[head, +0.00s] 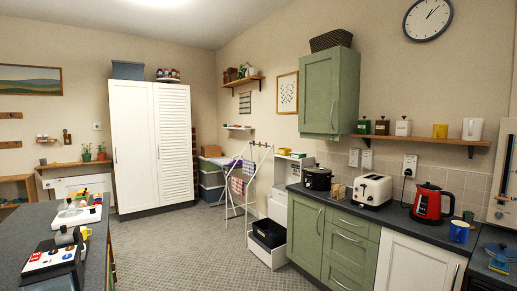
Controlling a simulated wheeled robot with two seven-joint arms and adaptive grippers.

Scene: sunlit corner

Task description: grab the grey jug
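A pale grey-white jug (472,129) stands upright near the right end of the wooden wall shelf (430,139), above the counter. It is small in the view, and I cannot tell its exact shade or which way its handle points. A yellow mug (440,131) stands to its left on the same shelf. Neither of my grippers shows in the head view.
Below the shelf, the dark counter (390,218) carries a red kettle (431,203), a white toaster (372,190), a black pot (317,178) and a blue mug (459,231). A cluttered dark worktop (30,222) stands at left. Carpet (175,250) between is clear.

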